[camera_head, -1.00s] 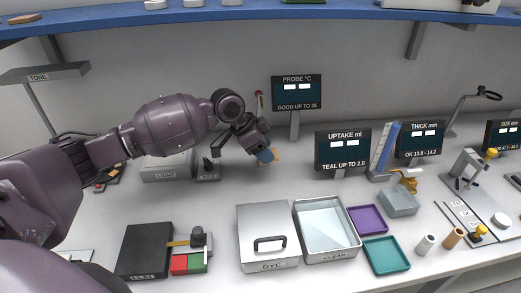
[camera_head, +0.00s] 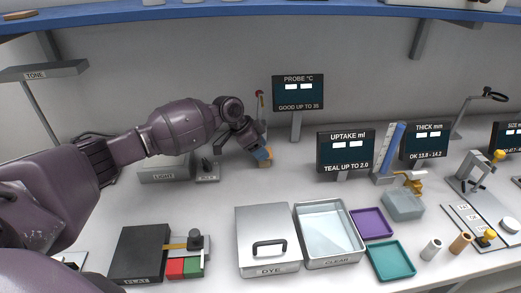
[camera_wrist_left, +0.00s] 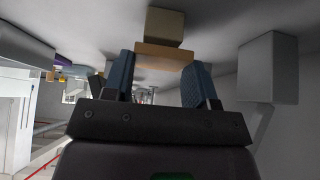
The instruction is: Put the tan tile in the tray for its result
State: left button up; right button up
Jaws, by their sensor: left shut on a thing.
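In the left wrist view the tile (camera_wrist_left: 164,57) spans the gap between the two blue fingertips (camera_wrist_left: 162,73). I cannot tell whether it touches the bench or the probe. The purple tray (camera_head: 372,223) and the teal tray (camera_head: 390,260) lie empty at the right front. The probe sign (camera_head: 298,92) reads "good up to 35"; the uptake sign (camera_head: 346,152) reads "teal up to 2.0". My right gripper is not seen.
The lidded dye box (camera_head: 267,240) and the clear tank (camera_head: 329,234) stand left of the trays. A grey block (camera_head: 403,205) and gauges stand to the right. A black flat plate (camera_head: 140,253) lies at the left front. The middle of the bench is clear.

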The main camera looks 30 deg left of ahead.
pick_arm(q)
jog(key=shift+f, duration=0.25)
jog(key=shift+f, duration=0.15)
jog(key=o, duration=1)
